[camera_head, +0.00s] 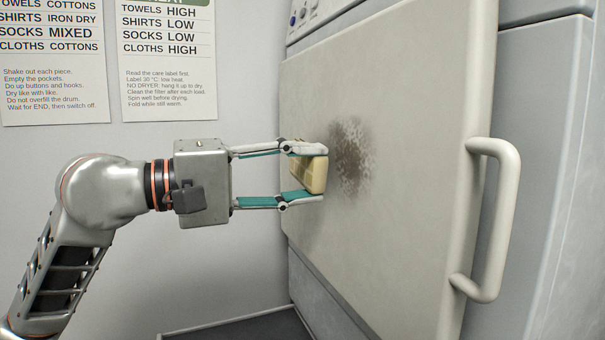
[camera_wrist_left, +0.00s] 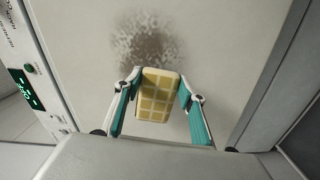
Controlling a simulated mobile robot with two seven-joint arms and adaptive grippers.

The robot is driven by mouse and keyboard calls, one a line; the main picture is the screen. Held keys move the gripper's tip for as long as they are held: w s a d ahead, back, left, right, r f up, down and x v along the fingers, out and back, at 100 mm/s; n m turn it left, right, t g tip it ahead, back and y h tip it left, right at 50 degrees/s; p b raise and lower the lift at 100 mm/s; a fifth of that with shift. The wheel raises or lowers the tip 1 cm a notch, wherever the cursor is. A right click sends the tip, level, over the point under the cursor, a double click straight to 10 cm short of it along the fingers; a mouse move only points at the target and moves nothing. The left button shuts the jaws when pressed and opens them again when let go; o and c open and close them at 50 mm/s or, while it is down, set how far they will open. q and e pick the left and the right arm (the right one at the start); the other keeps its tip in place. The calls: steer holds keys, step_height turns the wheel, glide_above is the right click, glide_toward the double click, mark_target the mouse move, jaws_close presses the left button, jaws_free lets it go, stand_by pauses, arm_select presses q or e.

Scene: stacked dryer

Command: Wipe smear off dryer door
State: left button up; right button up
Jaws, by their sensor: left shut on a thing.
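The dryer door (camera_head: 413,110) is a large pale beige panel. A dark brown smear (camera_head: 351,155) marks it left of its middle; in the left wrist view the smear (camera_wrist_left: 150,43) lies just beyond the sponge. My left gripper (camera_head: 308,173) is shut on a yellow sponge (camera_head: 312,174), held at the door just left of the smear. The sponge (camera_wrist_left: 158,95) shows a grid pattern in the left wrist view. Whether it touches the door I cannot tell. My right gripper is not in view.
A pale handle (camera_head: 497,220) stands out from the door's right side. Two printed notices, one on the left (camera_head: 52,65) and one beside it (camera_head: 168,60), hang on the wall. A control panel with green lit display (camera_wrist_left: 25,88) borders the door.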

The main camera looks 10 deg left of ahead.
mark_target(373, 185)
arm_select(q)
steer(key=shift+x, duration=0.85)
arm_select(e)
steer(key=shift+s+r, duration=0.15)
arm_select(q)
steer(key=shift+s+d+p, duration=0.25)
steer(key=shift+s+d, duration=0.15)
steer(key=shift+s, duration=0.3)
steer(key=shift+s+d+p, duration=0.25)
steer(key=shift+s+d, duration=0.2)
steer(key=shift+s, duration=0.2)
steer(key=shift+s+d+r, duration=0.1)
steer(key=shift+s+d, duration=0.3)
steer(key=shift+s, duration=0.15)
steer(key=shift+s+d+p, duration=0.2)
steer(key=shift+s+d, duration=0.4)
steer(key=shift+s, duration=0.25)
steer(key=shift+s+d+p, duration=0.2)
steer(key=shift+s+d, duration=0.4)
steer(key=shift+s, duration=0.2)
steer(key=shift+s+d, duration=0.55)
steer(key=shift+s, duration=0.3)
steer(key=shift+s+d, duration=0.6)
steer(key=shift+s, duration=0.25)
steer(key=shift+w+a+f+b, duration=0.2)
steer(key=shift+w+a+b, duration=0.35)
steer(key=shift+w, duration=0.3)
steer(key=shift+w+a+r, duration=0.1)
steer(key=shift+w+a, duration=0.3)
steer(key=shift+w, duration=0.2)
